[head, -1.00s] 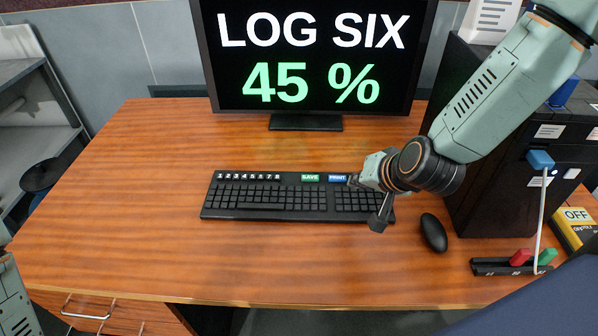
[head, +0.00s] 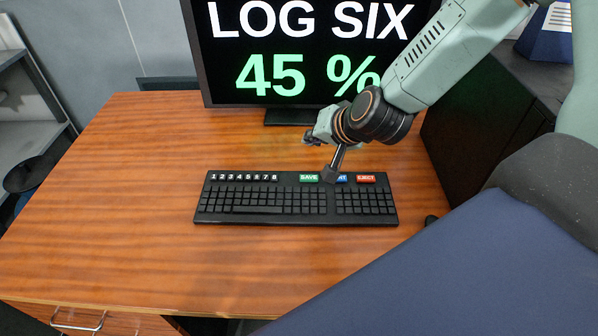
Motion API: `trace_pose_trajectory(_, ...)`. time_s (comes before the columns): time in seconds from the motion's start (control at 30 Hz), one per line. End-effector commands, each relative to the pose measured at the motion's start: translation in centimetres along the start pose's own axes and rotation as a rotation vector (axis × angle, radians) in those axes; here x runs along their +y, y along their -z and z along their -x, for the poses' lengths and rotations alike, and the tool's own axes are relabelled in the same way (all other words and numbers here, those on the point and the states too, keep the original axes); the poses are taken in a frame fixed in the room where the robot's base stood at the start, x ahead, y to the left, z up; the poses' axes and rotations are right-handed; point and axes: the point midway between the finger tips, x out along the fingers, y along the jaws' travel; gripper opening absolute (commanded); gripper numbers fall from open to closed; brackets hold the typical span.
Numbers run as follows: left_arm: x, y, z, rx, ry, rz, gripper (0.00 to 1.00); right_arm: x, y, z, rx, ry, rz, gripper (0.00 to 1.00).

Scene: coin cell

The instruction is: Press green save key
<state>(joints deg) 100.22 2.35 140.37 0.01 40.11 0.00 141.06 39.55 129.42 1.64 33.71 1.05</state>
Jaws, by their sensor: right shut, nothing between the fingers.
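The black keyboard (head: 265,218) lies on the wooden desk. Its green SAVE key (head: 308,178) is in the top row, with a blue key (head: 342,179) partly hidden by my gripper and a red EJECT key (head: 366,178) to its right. My right gripper (head: 331,174) is shut and empty, its fingers pointing down just right of the SAVE key and overlapping the blue key in the head view. I cannot tell whether the tip touches a key. My left gripper is not in view.
The monitor (head: 222,62) stands behind the keyboard and reads LOG SIX, 45 %. A black cabinet (head: 480,110) stands to the right, and the mouse (head: 431,221) is mostly hidden. The desk (head: 120,190) left of the keyboard is clear.

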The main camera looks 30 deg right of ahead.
Motion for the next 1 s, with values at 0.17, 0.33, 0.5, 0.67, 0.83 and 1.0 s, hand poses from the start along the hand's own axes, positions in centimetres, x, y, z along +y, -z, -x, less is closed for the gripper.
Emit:
trace_pose_trajectory(0.17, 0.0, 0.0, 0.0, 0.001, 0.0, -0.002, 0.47, 0.2, -0.1, 0.2, -0.003, -0.003, -0.007, 0.0)
trace_pose_trajectory(0.33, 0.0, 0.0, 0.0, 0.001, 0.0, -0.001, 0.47, 0.3, -0.2, 0.3, -0.003, -0.004, -0.01, 0.0)
trace_pose_trajectory(0.5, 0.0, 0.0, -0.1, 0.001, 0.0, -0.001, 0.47, 0.4, -0.2, 0.3, -0.003, -0.004, -0.009, 0.0)
trace_pose_trajectory(0.67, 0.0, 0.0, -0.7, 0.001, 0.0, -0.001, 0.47, 0.6, -0.5, -0.2, -0.003, -0.004, -0.008, 0.0)
trace_pose_trajectory(0.83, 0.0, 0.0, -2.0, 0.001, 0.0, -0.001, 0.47, 1.2, -1.1, -1.2, -0.004, -0.003, -0.006, 0.0)
trace_pose_trajectory(1.0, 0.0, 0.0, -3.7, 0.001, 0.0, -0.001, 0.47, 2.0, -1.8, -2.4, -0.004, -0.003, -0.005, 0.0)
